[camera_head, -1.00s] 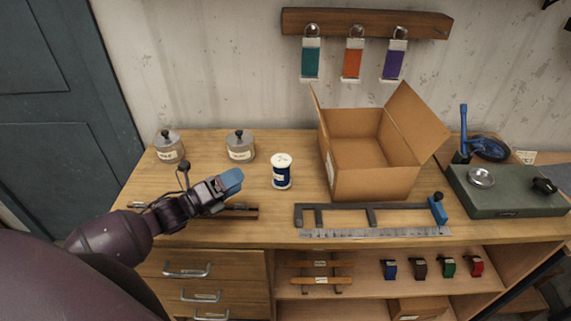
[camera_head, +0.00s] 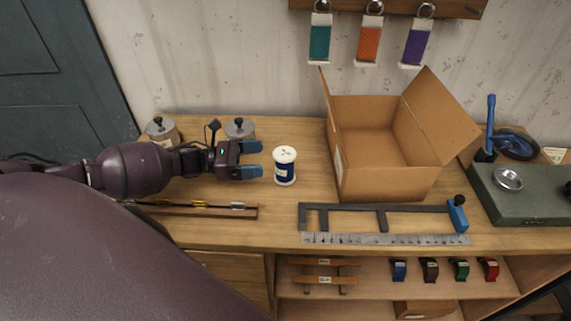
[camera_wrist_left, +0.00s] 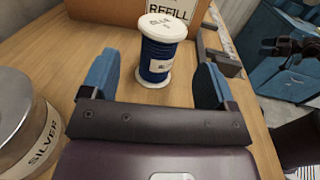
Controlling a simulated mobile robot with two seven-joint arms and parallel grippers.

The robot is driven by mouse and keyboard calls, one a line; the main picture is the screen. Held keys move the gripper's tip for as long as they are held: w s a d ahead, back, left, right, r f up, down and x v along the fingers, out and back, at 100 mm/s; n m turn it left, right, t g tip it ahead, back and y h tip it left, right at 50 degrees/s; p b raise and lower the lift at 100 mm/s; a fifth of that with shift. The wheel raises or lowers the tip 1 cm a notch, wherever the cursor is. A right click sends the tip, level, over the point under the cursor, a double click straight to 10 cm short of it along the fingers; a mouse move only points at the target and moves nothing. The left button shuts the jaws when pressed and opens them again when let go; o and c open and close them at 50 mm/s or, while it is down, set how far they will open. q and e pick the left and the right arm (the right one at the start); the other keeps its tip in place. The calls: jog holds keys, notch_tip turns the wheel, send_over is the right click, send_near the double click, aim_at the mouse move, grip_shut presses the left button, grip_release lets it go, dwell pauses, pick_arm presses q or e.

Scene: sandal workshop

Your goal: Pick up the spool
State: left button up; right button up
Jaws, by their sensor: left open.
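The spool (camera_head: 285,167) stands upright on the wooden bench, with a white top and base and dark blue thread. My left gripper (camera_head: 256,160) is open and empty, just left of the spool, with its blue fingers pointing right at it. In the left wrist view the spool (camera_wrist_left: 158,58) stands ahead of the gap between the open fingers (camera_wrist_left: 155,78), slightly beyond their tips, apart from both. Its top label reads BLUE.
An open cardboard box (camera_head: 380,186) stands right of the spool. Two lidded tins (camera_head: 163,131) (camera_head: 240,130) stand behind my left arm. A slotted dark frame (camera_head: 345,208) and metal ruler (camera_head: 385,240) lie in front. A narrow tool tray (camera_head: 190,212) lies below the arm.

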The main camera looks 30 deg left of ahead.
aim_at(280, 155)
pick_arm(q)
jog(key=shift+w+d, duration=0.4)
jog(key=shift+d, duration=0.15)
jog(key=shift+w+d+p, duration=0.3)
jog(key=shift+w+d, duration=0.05)
jog(key=shift+d, duration=0.15)
jog(key=p+x, duration=0.1)
jog(key=x, duration=0.3)
jog(key=shift+f, duration=0.1)
jog(key=c, duration=0.9)
pick_arm(e)
jog(key=shift+r, duration=0.65)
